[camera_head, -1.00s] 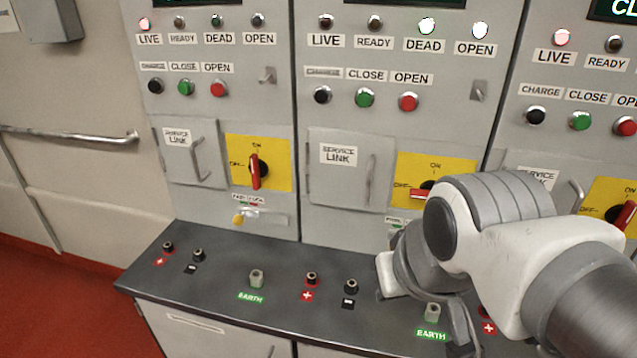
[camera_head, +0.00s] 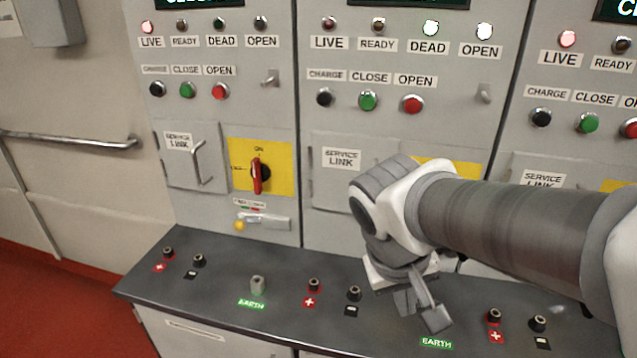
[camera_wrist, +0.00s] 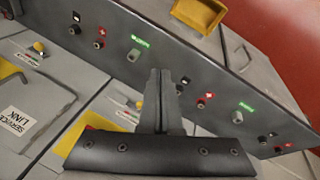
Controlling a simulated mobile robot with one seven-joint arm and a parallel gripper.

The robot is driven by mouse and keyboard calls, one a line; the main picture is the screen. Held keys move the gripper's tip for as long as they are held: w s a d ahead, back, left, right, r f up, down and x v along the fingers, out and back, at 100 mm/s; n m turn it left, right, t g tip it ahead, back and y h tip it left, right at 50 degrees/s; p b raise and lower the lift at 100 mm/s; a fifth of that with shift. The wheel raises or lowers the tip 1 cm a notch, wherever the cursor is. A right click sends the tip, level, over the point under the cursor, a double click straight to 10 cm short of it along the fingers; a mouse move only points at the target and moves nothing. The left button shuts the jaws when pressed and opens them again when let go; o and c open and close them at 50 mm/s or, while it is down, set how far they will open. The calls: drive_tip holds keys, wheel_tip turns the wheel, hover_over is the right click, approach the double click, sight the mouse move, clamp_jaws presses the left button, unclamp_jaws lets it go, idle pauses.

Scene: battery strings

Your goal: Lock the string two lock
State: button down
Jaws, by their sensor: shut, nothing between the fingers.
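The string two lock is hidden behind my arm in the head view. My gripper (camera_head: 434,316) is shut and empty, pointing down over the desk below the middle panel. Its closed fingers also show in the wrist view (camera_wrist: 163,82). The middle yellow switch plate (camera_head: 448,168) is mostly covered by my arm. The left panel's lock (camera_head: 266,220) has a yellow knob at its left end.
The desk (camera_head: 215,290) carries several sockets and earth posts (camera_head: 258,285) that stick up near my gripper. The middle service link door (camera_head: 335,185) is closed. The middle panel's DEAD and OPEN lamps are lit. A yellow tray (camera_wrist: 200,14) lies beyond the desk.

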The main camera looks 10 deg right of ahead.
drive_tip(key=w+a+f+n+t+h+b, duration=0.2)
drive_tip(key=w+f+h, duration=0.3)
drive_tip(key=w, duration=0.5)
drive_tip(key=w+a+f+n+t+h+b, duration=0.2)
drive_tip(key=w+f+t+h, duration=0.3)
drive_tip(key=w+f, duration=0.3)
drive_tip(key=shift+w+a+f+n, duration=0.15)
drive_tip(key=shift+w+a+n, duration=0.65)
drive_tip(key=shift+w, duration=0.4)
drive_tip(key=x, duration=0.4)
drive_tip(key=s+d+x, duration=0.1)
drive_tip(key=x, duration=0.3)
drive_tip(key=s+x, duration=0.1)
drive_tip(key=x, duration=0.3)
drive_tip(key=shift+w+d, duration=0.1)
drive_tip(key=shift+d, duration=0.1)
drive_tip(key=shift+d+f, duration=0.15)
drive_tip(key=shift+d, duration=0.2)
